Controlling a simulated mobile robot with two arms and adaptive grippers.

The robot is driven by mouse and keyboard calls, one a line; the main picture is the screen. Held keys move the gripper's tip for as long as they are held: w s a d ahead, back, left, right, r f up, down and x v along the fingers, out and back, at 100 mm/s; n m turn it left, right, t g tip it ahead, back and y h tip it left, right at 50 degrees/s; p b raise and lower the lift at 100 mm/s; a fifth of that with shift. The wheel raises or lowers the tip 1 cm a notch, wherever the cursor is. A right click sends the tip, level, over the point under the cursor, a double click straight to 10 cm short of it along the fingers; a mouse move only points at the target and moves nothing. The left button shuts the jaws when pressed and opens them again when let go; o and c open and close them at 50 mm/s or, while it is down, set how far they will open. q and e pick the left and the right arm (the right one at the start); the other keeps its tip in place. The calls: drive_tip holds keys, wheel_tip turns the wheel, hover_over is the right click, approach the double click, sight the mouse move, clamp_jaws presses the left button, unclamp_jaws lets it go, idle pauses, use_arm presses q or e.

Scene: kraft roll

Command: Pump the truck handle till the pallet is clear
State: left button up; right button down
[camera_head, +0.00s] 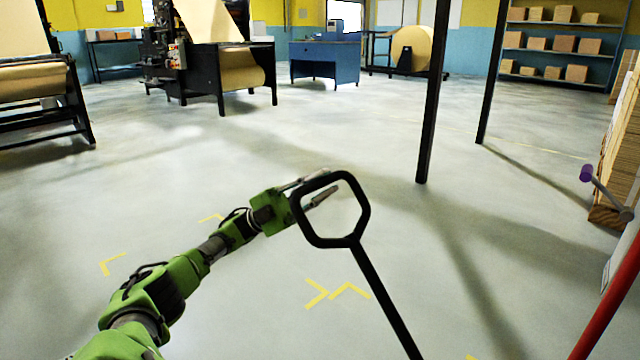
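The truck handle (359,222) is a black loop on a dark shaft that runs down out of the bottom edge. It stands tilted in the middle of the head view. My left gripper (331,181) is at the upper left of the loop, its two fingers apart and showing partly through the loop's opening. The loop's left side crosses in front of the gripper; I cannot tell whether they touch. The truck's body and forks are out of view. A wooden pallet edge (607,217) shows under stacked cardboard at the right; I cannot tell whether it is the task's pallet. My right gripper is not in view.
Two dark posts (433,100) stand beyond the handle. At the right are a purple knob (586,173) on a grey rod and a red pole (606,312). Paper machines (240,68), a blue desk (325,62) and shelves (552,50) line the back. The middle floor is open.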

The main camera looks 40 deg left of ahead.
use_arm(q)
drive_tip(key=shift+o, duration=1.1)
drive_tip(key=shift+w+f, duration=0.15)
drive_tip(key=shift+f, duration=0.15)
drive_tip(key=shift+r, duration=0.2)
drive_tip(key=shift+a+f, duration=0.2)
drive_tip(key=shift+a, duration=0.05)
drive_tip(key=v, duration=0.7)
drive_tip(key=shift+d, duration=0.1)
